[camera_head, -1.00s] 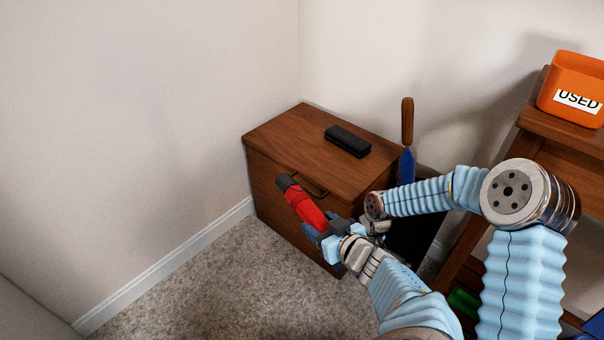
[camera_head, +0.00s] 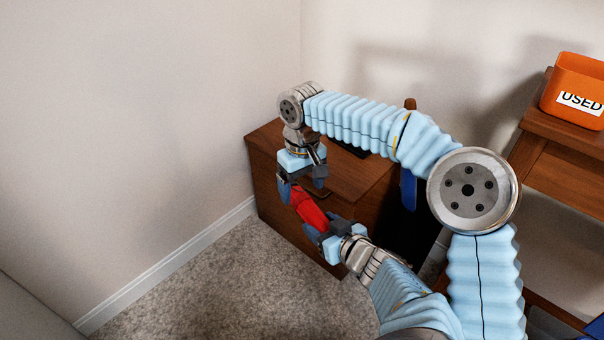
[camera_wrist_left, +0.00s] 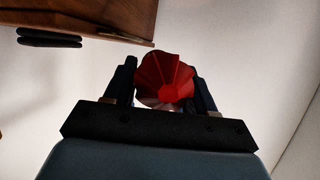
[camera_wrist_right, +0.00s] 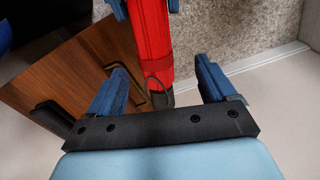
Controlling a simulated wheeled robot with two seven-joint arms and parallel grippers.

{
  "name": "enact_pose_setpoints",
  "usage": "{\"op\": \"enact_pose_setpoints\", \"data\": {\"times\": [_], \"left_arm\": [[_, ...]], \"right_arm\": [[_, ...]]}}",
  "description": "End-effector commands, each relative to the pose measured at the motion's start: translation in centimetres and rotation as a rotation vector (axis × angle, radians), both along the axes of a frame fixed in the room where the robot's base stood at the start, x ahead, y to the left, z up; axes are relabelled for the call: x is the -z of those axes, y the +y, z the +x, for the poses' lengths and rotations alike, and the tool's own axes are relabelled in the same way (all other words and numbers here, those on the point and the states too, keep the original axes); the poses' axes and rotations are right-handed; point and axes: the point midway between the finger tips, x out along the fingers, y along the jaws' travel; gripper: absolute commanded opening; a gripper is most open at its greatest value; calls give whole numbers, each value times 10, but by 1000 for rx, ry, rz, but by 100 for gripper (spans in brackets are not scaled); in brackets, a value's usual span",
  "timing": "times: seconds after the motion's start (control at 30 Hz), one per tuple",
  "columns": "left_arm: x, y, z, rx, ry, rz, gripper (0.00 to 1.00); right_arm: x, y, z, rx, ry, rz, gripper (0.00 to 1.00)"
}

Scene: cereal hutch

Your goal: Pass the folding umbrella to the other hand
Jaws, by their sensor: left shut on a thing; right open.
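The folding umbrella (camera_head: 309,210) is red with a dark end. My left gripper (camera_head: 328,232) is shut on its lower right part; the left wrist view shows the red umbrella (camera_wrist_left: 165,78) nearly end-on between the fingers. My right gripper (camera_head: 302,187) is open at the umbrella's other end, above and left of my left gripper. In the right wrist view the umbrella (camera_wrist_right: 153,40) reaches down from the top, and its dark end with a cord loop lies between the spread blue fingers. In the head view the right fingers partly hide that end.
A brown wooden chest (camera_head: 263,170) stands close behind both grippers. A black object on top is mostly hidden by my right arm. An orange bin (camera_head: 572,88) marked "USED" sits on a wooden shelf unit (camera_head: 545,150) at right. Carpet at left is clear.

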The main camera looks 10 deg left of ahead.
Motion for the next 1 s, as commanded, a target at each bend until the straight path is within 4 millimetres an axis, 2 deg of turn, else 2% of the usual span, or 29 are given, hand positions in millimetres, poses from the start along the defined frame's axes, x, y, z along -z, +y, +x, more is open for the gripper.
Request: {"op": "enact_pose_setpoints", "data": {"times": [0.03, 0.2, 0.4, 0.8, 1.0], "left_arm": [[0, 0, 0, 0, -1, 1, 13], [0, 0, 0, 0, -1, 1, 13], [0, 0, 0, 0, -1, 1, 13], [0, 0, 0, 0, -1, 1, 13], [0, 0, 0, 1, -1, 0, 13]], "right_arm": [[13, -1, 0, 0, 4, -4, 84], [47, -1, 0, 1, 3, -4, 84], [74, -1, 0, 2, 2, -3, 84], [81, -1, 0, 2, 0, -4, 84], [81, -1, 0, 2, 1, -3, 53]]}}
